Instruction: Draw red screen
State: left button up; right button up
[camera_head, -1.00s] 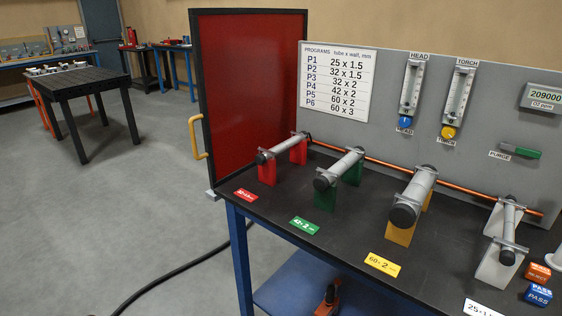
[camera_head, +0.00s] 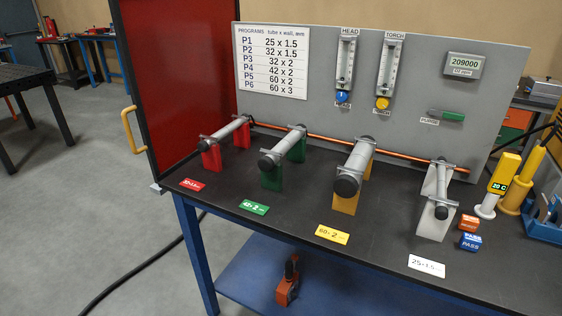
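The red screen (camera_head: 182,85) is a dark-framed red panel standing upright at the left end of the workbench. Its top is cut off by the picture's upper edge. A yellow handle (camera_head: 128,130) sticks out from its left edge. Neither of my grippers is in the head view, and nothing touches the screen or its handle.
The black-topped bench (camera_head: 300,232) carries several tubes on coloured stands, such as the green stand (camera_head: 272,178). A grey panel (camera_head: 415,105) with gauges stands behind. A black cable (camera_head: 140,268) lies on the floor. The floor left of the bench (camera_head: 70,215) is mostly clear.

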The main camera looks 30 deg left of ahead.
aim_at(177, 55)
jog(key=u, duration=1.75)
